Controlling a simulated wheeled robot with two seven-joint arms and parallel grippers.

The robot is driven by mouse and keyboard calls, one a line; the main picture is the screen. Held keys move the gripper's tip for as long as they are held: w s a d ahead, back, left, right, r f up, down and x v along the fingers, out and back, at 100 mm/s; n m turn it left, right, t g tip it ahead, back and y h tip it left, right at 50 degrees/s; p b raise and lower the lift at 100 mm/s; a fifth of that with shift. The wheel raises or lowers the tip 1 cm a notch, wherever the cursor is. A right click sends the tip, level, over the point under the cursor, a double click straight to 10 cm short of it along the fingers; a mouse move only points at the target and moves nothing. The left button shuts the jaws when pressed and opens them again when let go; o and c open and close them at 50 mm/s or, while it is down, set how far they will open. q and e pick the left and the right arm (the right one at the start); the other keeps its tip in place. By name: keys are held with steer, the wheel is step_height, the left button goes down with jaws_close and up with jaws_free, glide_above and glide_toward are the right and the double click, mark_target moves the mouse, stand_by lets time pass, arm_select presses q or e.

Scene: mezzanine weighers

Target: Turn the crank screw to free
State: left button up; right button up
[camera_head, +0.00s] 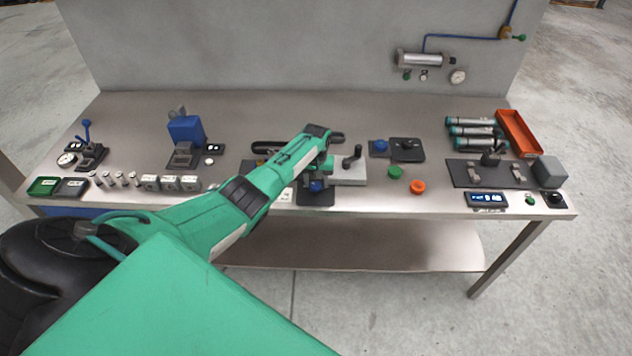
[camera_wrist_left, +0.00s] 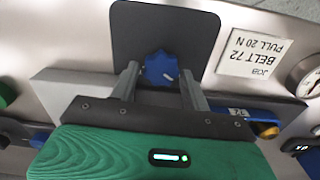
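A black crank handle (camera_head: 352,157) stands on a pale block (camera_head: 350,174) at mid-bench, just right of my left gripper. A blue star knob (camera_head: 316,186) sits on a dark plate (camera_head: 318,199) in front of that block. In the left wrist view, the star knob (camera_wrist_left: 161,68) lies between the two fingers of my left gripper (camera_wrist_left: 160,78). The fingers are apart with gaps beside the knob, so the gripper looks open and holds nothing. My left arm hides part of the fixture behind it. My right gripper is not in view.
A job card reading BELT 72, PULL 20 N (camera_wrist_left: 252,53) lies beside the plate. A green button (camera_head: 395,172) and an orange button (camera_head: 417,187) are to the right. A blue press (camera_head: 186,130) stands left, an orange tray (camera_head: 519,134) far right.

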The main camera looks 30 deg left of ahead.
mark_target(316, 184)
arm_select(q)
steer(key=shift+r, duration=0.3)
step_height(316, 184, up, 13)
steer(key=b, duration=0.2)
steer(key=shift+b, duration=0.3)
stand_by(0.4)
